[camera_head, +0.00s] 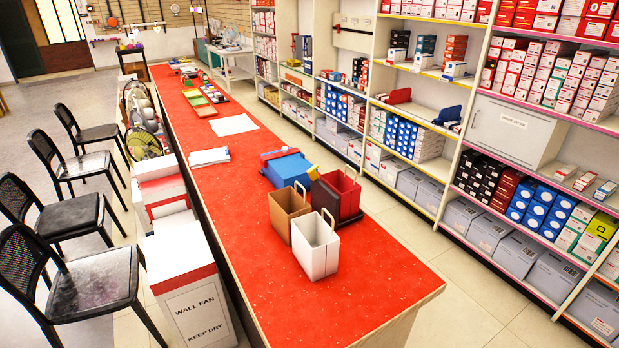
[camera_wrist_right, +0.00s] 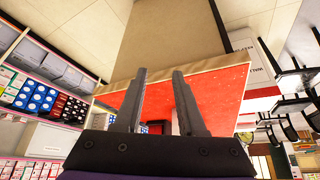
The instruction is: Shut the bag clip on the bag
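Three open-topped bags stand close together on the red counter (camera_head: 330,300) in the head view: a white bag (camera_head: 316,258) with a handle in front, a brown bag (camera_head: 282,215) behind it to the left, and a dark red bag (camera_head: 348,200) at the right. I cannot make out a bag clip in either view. My right gripper (camera_wrist_right: 159,75) shows in the right wrist view with its fingers apart and nothing between them; part of the red counter (camera_wrist_right: 225,90) lies beyond it. My left gripper is not in view.
A blue object (camera_head: 287,169) with a yellow part lies behind the bags. White papers (camera_head: 233,125) and trays lie farther along the counter. Black chairs (camera_head: 95,280) and cartons (camera_head: 190,290) line its left side, stocked shelves the right. The counter's near end is clear.

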